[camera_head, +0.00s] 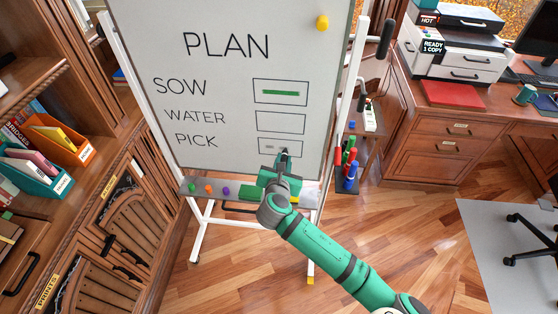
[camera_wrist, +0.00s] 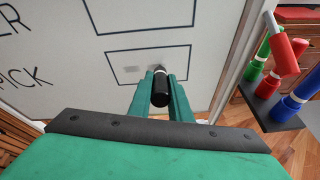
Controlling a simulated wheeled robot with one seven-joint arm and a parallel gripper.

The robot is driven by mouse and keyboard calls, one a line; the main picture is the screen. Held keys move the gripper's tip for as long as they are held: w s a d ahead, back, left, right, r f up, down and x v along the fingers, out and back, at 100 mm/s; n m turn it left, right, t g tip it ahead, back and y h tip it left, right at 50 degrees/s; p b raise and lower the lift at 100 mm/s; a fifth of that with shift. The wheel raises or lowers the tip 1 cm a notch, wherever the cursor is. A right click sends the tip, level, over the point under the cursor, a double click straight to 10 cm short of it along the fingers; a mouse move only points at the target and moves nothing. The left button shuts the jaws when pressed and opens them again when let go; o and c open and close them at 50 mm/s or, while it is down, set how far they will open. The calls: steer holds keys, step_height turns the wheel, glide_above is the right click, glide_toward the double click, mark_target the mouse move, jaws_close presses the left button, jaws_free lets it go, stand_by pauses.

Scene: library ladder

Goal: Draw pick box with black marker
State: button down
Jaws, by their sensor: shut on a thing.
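The whiteboard (camera_head: 230,60) reads PLAN, with SOW, WATER and PICK rows, each beside an outlined box. The pick box (camera_head: 311,147) is the lowest; it also shows in the wrist view (camera_wrist: 110,51). My gripper (camera_head: 283,160) is shut on a black marker (camera_wrist: 160,88), at the pick box. The marker points toward the board; whether its tip touches cannot be told. Faint grey marks (camera_wrist: 130,69) show inside the pick box, left of the marker and near its tip. The sow box (camera_head: 300,85) holds a green stroke. The water box (camera_head: 300,123) looks empty.
The board's tray (camera_head: 230,191) holds coloured magnets and a green eraser-like block. Red, green and blue markers (camera_head: 350,165) stand in a dark holder on the right, close to the board's edge. A wooden desk (camera_head: 425,130) is farther right; shelves (camera_head: 60,200) stand left.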

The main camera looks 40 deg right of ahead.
steer(key=shift+s+d, duration=1.4)
steer(key=shift+s, duration=0.2)
steer(key=w+a, duration=0.8)
steer(key=w, duration=0.1)
steer(key=shift+w, duration=0.15)
stand_by(0.4)
steer(key=shift+a, duration=0.1)
steer(key=s+a, duration=0.4)
steer(key=shift+a, duration=0.25)
stand_by(0.4)
steer(key=shift+s+a, duration=0.95)
steer(key=shift+a, duration=0.2)
steer(key=w+d, duration=0.4)
steer(key=d, duration=0.1)
steer(key=shift+w+d, duration=0.3)
steer(key=shift+w, duration=0.1)
